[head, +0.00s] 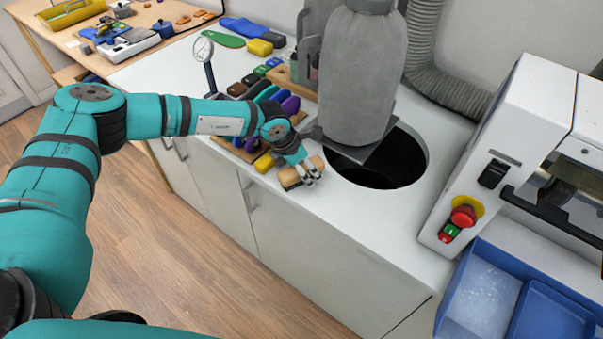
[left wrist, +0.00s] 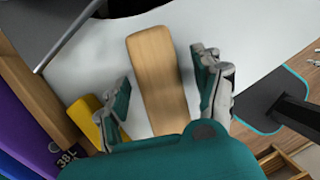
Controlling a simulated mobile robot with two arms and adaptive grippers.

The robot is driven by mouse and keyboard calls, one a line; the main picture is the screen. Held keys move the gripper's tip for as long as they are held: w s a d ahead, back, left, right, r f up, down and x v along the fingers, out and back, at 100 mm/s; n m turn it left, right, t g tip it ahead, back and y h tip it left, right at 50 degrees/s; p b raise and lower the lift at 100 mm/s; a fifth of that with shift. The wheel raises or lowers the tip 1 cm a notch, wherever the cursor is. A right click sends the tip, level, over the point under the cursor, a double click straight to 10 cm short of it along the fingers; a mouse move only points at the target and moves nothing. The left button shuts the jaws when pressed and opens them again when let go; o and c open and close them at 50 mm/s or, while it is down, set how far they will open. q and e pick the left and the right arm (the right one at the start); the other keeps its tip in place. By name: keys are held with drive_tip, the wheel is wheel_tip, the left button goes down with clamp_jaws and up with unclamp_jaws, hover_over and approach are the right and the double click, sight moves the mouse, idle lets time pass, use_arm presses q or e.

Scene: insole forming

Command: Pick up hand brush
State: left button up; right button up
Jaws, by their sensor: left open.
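The hand brush (head: 291,178) lies on the white counter (head: 365,240) near its front edge, just left of a round dark opening. Only its pale wooden back shows clearly; in the left wrist view the brush (left wrist: 157,75) runs lengthwise between my fingers. My left gripper (head: 307,176) is over the brush and partly covers it. In the left wrist view my left gripper (left wrist: 168,82) is open, with one finger on each side of the wood and gaps between. My right gripper is not in view.
The round opening (head: 395,165) is beside the brush, with a grey fabric bag (head: 362,75) above it. A yellow block (head: 264,163) and a rack of coloured insoles (head: 290,104) are to the left. A white machine with a red button (head: 463,215) stands at right.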

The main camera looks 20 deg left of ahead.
sight(305, 168)
use_arm(q)
clamp_jaws()
idle(0.5)
drive_tip(key=shift+r, duration=0.1)
drive_tip(key=shift+r+p, duration=0.3)
drive_tip(key=shift+r, duration=0.05)
drive_tip(key=r+b, duration=0.2)
drive_tip(key=r, duration=0.1)
drive_tip(key=shift+s+d, duration=0.15)
drive_tip(key=shift+s, duration=0.2)
drive_tip(key=s+d+r+b, duration=0.1)
drive_tip(key=s+d+b, duration=0.1)
drive_tip(key=s, duration=0.5)
drive_tip(key=s+d+b, duration=0.2)
drive_tip(key=s+b, duration=0.1)
drive_tip(key=s, duration=0.4)
drive_tip(key=shift+s+r, duration=0.35)
drive_tip(key=shift+s, duration=0.05)
